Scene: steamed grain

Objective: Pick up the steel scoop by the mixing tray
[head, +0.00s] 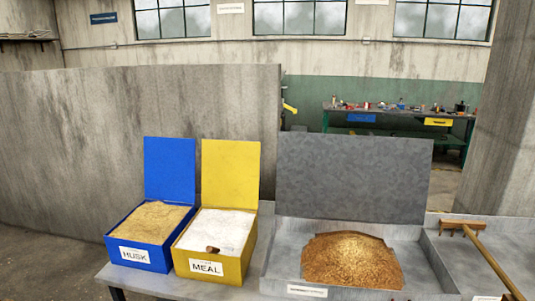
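The mixing tray (283,258) is a shallow grey tray with a tall grey back panel, on the table at the lower middle of the head view. A heap of golden-brown grain (350,262) lies in it. I cannot make out a steel scoop beside the tray. A small brown stub (212,250) shows in the white meal at the front of the yellow bin; I cannot tell what it belongs to. My gripper is not in view.
A blue HUSK bin (140,254) and a yellow MEAL bin (207,267), lids raised, stand left of the tray. A wooden rake (483,252) lies at the right. A grey wall (150,120) stands behind. A cluttered workbench (400,112) is far back.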

